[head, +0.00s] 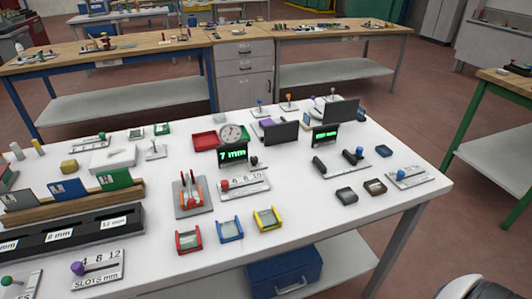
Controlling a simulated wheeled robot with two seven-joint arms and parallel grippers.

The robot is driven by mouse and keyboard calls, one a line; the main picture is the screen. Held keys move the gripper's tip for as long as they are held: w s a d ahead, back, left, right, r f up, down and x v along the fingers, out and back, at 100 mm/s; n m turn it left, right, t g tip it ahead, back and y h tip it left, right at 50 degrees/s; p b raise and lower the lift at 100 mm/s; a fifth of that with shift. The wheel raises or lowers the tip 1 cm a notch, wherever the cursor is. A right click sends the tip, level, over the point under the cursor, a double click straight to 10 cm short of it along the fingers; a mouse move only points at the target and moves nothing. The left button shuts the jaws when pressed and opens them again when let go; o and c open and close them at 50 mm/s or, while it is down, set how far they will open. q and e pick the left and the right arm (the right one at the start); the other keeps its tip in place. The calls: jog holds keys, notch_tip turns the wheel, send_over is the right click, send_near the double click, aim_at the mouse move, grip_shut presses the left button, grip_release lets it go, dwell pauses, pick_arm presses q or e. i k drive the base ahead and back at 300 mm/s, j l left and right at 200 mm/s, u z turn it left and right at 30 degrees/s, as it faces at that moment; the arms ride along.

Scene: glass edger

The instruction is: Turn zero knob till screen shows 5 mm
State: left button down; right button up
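A small black screen (233,153) on the white table shows "7 mm" in green. A small dark knob (254,161) sits at its right foot; I cannot read a label on it. A second black screen (325,136) farther right has green text too small to read. Below the first screen lies a scale plate (243,186) marked with numbers, with a red ball handle (223,184) at its left. Neither of my grippers is in view.
Red, blue and yellow frames (229,229) lie near the front edge. A slotted black rack (70,232) fills the left. The table's front right is clear.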

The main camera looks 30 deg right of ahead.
aim_at(254, 160)
jog(key=z, duration=0.9)
